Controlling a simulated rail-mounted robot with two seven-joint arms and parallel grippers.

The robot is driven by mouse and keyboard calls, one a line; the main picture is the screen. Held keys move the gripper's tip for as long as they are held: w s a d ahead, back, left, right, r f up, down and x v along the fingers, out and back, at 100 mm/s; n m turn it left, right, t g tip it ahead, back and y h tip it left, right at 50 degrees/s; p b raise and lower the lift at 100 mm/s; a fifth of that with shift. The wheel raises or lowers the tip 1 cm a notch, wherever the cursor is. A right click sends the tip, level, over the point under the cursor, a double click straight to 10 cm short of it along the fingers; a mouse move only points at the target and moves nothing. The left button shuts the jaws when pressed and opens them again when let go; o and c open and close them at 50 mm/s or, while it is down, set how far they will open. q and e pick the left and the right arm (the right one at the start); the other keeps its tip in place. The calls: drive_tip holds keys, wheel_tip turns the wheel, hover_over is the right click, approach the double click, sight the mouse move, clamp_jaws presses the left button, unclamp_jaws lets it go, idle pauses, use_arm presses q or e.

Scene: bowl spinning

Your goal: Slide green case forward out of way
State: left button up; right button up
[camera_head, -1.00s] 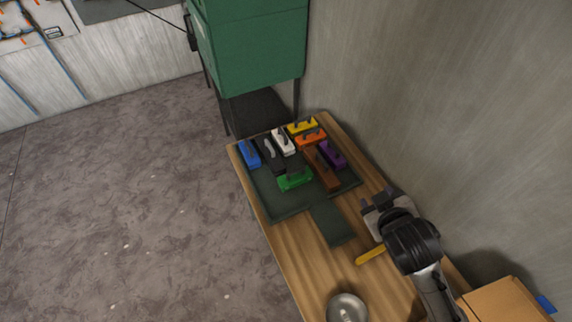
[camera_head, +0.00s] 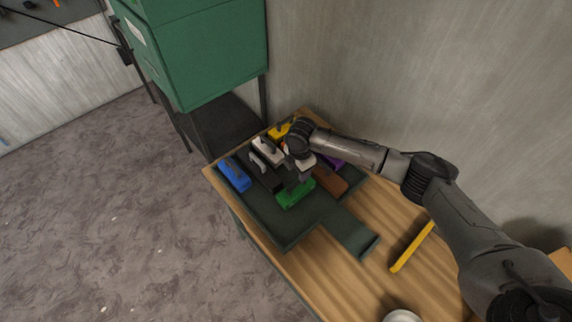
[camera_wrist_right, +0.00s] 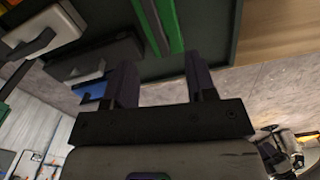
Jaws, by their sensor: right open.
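The green case (camera_head: 295,193) lies on the dark tray (camera_head: 280,227) near its front side. In the right wrist view the green case (camera_wrist_right: 158,25) is at the top, beyond the fingertips. My right gripper (camera_head: 303,172) is over the tray, just behind the green case. In the right wrist view my right gripper (camera_wrist_right: 163,78) has its two fingers apart with nothing between them. Whether a finger touches the case cannot be told. My left gripper is not in view.
Around the green case stand a black case (camera_head: 265,173), a white case (camera_head: 268,150), a blue case (camera_head: 235,175), a brown case (camera_head: 330,181) and a partly hidden purple case (camera_head: 333,160). A yellow bar (camera_head: 411,247) lies on the wooden table, right of the tray's tongue.

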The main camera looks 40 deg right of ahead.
sight(297, 183)
drive_tip(key=shift+s+n, duration=0.15)
drive_tip(key=shift+n, duration=0.25)
drive_tip(key=shift+w+a+n, duration=0.1)
drive_tip(key=shift+w+n, duration=0.2)
drive_tip(key=shift+f+b, duration=0.25)
drive_tip(key=shift+b, duration=0.15)
wheel_tip(297, 183, down, 6)
drive_tip(key=b, duration=0.7)
drive_tip(key=shift+f+b, duration=0.45)
drive_tip(key=shift+b, duration=0.05)
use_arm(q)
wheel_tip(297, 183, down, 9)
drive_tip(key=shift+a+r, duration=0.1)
use_arm(e)
drive_tip(key=shift+c, duration=0.2)
